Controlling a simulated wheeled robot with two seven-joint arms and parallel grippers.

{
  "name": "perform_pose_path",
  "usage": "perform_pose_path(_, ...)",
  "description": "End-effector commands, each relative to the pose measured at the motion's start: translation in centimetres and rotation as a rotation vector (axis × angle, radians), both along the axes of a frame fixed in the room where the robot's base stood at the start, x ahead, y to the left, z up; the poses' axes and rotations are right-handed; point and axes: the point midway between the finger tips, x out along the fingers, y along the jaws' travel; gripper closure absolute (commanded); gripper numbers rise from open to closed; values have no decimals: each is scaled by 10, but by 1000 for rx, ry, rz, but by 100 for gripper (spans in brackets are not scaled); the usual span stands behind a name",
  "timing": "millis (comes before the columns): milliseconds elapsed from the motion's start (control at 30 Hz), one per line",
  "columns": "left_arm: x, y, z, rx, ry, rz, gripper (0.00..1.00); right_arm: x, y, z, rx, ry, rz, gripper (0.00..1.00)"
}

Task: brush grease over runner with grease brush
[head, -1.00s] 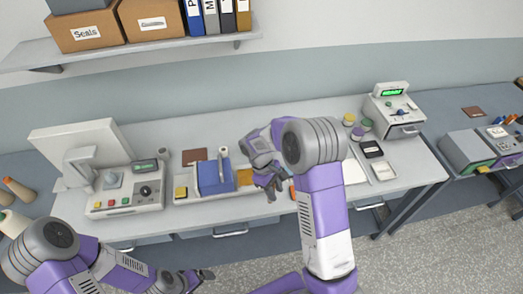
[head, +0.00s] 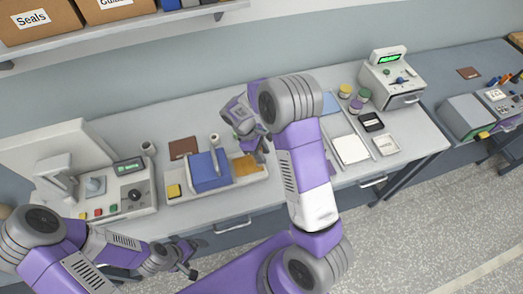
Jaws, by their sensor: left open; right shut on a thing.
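A pale tray (head: 205,193) stands on the bench with a blue block (head: 209,172), a small yellow block (head: 174,191) and an amber pad (head: 246,168) on it. I cannot tell which part is the runner. My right gripper (head: 260,157) is just above the tray's right end, by the amber pad, pointing down. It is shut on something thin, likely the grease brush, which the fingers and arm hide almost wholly. My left gripper (head: 192,262) is open and empty, low in front of the bench's front edge.
A machine with coloured buttons (head: 120,200) stands left of the tray. Small yellow, green and purple pots (head: 355,106), a black tray (head: 371,122) and a white sheet (head: 351,150) lie to the right. A device with a green display (head: 393,82) stands at the back right.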

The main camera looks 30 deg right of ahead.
Motion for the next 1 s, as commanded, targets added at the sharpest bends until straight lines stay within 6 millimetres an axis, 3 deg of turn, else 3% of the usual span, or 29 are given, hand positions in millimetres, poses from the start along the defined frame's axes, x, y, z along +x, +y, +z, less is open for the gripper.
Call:
perform_pose_path(133, 0, 0, -7, 0, -1, 0, 6, 0, 0, -9, 0, 0, 0, 96)
perform_pose_path(1000, 0, 0, -12, 0, -1, 0, 6, 0, 0, -16, 0, -1, -1, 96)
